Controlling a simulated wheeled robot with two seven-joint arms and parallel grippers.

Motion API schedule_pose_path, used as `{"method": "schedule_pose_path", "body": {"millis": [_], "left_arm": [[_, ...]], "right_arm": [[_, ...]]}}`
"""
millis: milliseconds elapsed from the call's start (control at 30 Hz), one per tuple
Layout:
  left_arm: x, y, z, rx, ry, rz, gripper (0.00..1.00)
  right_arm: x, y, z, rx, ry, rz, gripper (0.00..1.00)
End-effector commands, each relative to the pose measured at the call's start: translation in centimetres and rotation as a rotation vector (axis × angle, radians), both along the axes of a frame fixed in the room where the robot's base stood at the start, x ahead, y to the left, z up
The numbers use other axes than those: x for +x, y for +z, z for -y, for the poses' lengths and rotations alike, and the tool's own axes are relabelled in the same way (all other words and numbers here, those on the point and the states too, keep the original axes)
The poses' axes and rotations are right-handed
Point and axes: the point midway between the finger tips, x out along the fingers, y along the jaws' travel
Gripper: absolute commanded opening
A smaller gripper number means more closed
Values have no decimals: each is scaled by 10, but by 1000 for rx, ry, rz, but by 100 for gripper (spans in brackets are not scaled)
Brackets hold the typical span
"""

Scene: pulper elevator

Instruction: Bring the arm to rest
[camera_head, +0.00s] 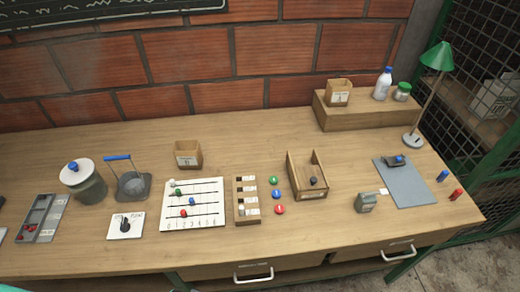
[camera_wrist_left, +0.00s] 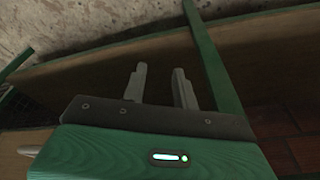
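My left gripper (camera_wrist_left: 160,76) shows in the left wrist view, with its two grey fingers apart and nothing between them. Wooden boards (camera_wrist_left: 90,80) and a green metal bar (camera_wrist_left: 215,70) lie beyond the fingers. I cannot tell how far off they are. Neither gripper can be made out over the bench in the head view. My right gripper is in no view.
The wooden bench (camera_head: 90,262) holds a lidded jar (camera_head: 88,187), a slider board (camera_head: 205,218), an open wooden box (camera_head: 300,180), a blue-grey mat (camera_head: 408,188) and a green lamp (camera_head: 438,57). Drawer handles (camera_head: 254,275) stick out at the front. A brick wall stands behind.

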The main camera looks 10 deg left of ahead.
Motion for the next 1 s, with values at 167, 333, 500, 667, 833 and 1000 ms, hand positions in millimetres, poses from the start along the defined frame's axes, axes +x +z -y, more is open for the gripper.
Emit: {"method": "schedule_pose_path", "body": {"millis": [167,333,500,667,833,1000], "left_arm": [[-30,-81,-4,4,-6,-36,29],[-71,-145,-10,8,-13,-65,29],[-122,-198,-19,12,-19,-94,29],[-168,-230,-29,16,-24,-115,29],[-200,-245,-35,18,-28,-128,29],[-209,-249,-37,19,-29,-129,29]], "right_arm": [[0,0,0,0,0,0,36],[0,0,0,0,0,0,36],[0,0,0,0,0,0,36],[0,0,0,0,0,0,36],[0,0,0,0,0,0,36],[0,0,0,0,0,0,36]]}}
